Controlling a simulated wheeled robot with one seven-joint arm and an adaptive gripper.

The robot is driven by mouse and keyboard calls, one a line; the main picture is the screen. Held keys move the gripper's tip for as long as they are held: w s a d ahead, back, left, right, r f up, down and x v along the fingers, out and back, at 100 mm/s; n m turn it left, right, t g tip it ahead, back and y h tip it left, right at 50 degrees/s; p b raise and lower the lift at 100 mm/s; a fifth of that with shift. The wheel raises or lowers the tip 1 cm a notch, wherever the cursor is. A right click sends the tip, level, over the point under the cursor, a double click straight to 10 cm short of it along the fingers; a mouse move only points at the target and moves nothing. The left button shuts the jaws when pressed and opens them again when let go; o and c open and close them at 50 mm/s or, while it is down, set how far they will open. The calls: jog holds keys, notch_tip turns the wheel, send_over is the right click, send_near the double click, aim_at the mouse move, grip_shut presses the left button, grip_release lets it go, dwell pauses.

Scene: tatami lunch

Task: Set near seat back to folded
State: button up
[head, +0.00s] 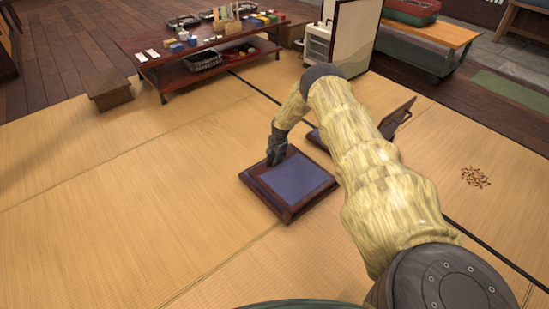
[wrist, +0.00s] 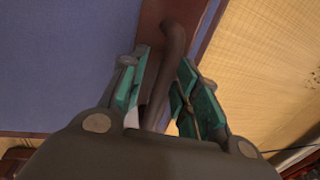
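The near seat (head: 290,182) is a low, dark wooden frame with a blue panel, on the tatami in the middle of the head view. No upright back shows on it there; I cannot tell whether its back lies flat on top. My gripper (head: 275,155) is at its far left edge. In the wrist view, the fingers of my gripper (wrist: 157,68) are apart, with a dark curved bar (wrist: 172,50) between them. Contact with the bar is unclear. The seat's blue surface (wrist: 65,65) and a reddish wooden strip lie beyond.
A second seat, partly hidden by my arm, has a raised dark back (head: 398,118). A low table (head: 180,75) with many small items stands at the back left, near a small wooden stool (head: 110,94). Brown bits (head: 475,177) lie on the right. The left tatami is clear.

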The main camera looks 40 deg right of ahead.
jog(key=shift+r, duration=0.2)
notch_tip(320, 180, up, 12)
jog(key=s, duration=0.2)
jog(key=shift+s+f, duration=0.15)
jog(key=shift+f, duration=0.1)
dwell(0.5)
dwell(0.5)
